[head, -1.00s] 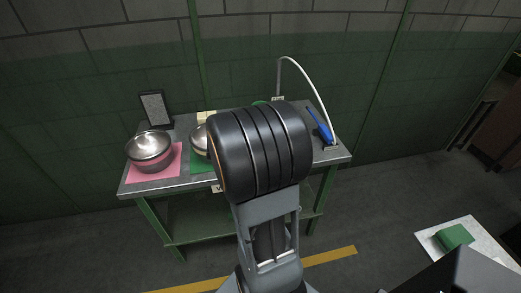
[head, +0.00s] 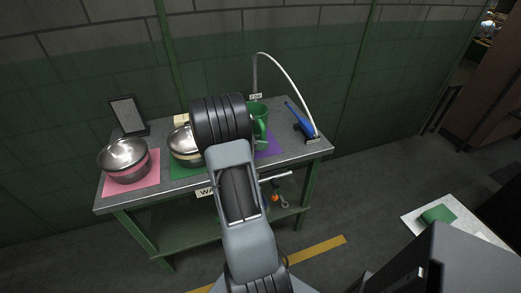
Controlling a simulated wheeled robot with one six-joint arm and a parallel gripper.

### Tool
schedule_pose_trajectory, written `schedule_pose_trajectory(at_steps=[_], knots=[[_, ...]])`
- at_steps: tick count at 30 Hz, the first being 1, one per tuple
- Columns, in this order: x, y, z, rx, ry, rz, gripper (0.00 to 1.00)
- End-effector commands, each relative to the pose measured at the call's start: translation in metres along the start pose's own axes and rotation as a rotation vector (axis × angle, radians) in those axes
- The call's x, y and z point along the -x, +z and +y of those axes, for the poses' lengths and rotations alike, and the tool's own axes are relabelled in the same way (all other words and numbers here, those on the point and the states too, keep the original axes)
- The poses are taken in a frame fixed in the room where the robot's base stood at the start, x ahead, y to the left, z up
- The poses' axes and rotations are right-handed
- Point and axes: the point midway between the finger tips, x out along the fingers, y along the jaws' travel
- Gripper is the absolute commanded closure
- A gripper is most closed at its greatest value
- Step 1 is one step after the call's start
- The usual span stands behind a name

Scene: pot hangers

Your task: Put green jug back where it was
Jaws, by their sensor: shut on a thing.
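The green jug (head: 258,113) is upright over the purple mat (head: 270,146) at the right half of the metal table (head: 312,149). Its handle faces me. Its left side is hidden behind my arm's black joint, and I cannot tell whether its base rests on the mat. My arm reaches up the middle of the view toward the table. My gripper is hidden behind the arm, so its hold on the jug does not show.
A steel bowl (head: 124,155) sits on a pink mat (head: 142,183), and another (head: 184,144) on a green mat (head: 181,172). A blue brush (head: 299,118) and a curved white tap (head: 290,75) are right of the jug. A dark-framed panel (head: 127,113) stands back left.

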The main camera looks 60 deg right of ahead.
Motion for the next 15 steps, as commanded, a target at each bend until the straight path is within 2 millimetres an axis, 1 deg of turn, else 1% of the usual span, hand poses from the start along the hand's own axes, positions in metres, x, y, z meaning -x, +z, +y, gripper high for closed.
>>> schedule_pose_trajectory(at_steps=[5, 7, 12, 15], knots=[[-0.004, -0.004, 0.004, -0.001, -0.001, 0.0, 1.0], [-0.006, -0.009, 0.008, 0.0, -0.001, 0.0, 1.0], [-0.015, -0.029, 0.007, 0.002, 0.0, 0.0, 1.0], [-0.017, -0.035, 0.007, 0.0, 0.0, 0.0, 1.0]])
